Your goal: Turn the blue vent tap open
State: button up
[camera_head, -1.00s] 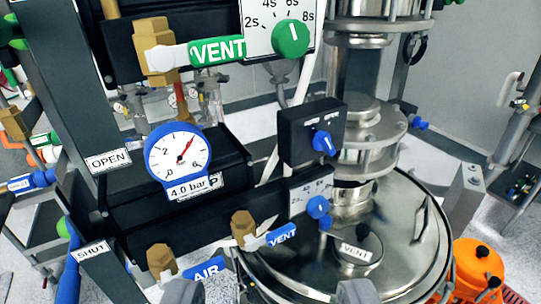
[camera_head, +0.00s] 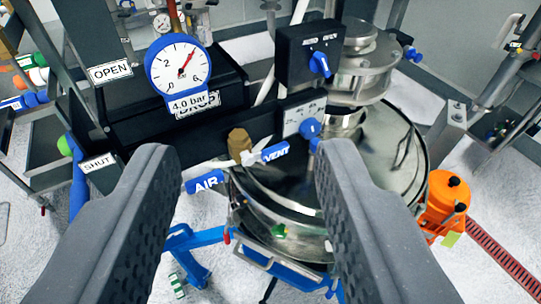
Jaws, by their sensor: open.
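The blue vent tap (camera_head: 275,152) is a blue lever lettered VENT on a brass valve body (camera_head: 239,142). It sits just above the middle of the picture, and its lever points right and slightly up. My gripper (camera_head: 248,160) is open, with its two dark grey ribbed fingers reaching up from the bottom edge. The vent tap shows in the gap between the fingers, nearer the right one. No contact with it shows. The distance from the fingertips to the tap is hard to judge.
The blue AIR lever (camera_head: 205,182) is close below left, by the left finger. A blue-rimmed gauge (camera_head: 178,66), a black switch box (camera_head: 308,52) and a small blue knob (camera_head: 310,128) surround the tap. The steel sifter vessel (camera_head: 375,150) stands behind, with an orange container (camera_head: 445,200) at right.

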aim_at(268, 154)
jog(key=u, duration=0.75)
jog(key=k, duration=1.05)
jog(key=z, duration=0.6)
jog(key=i, duration=1)
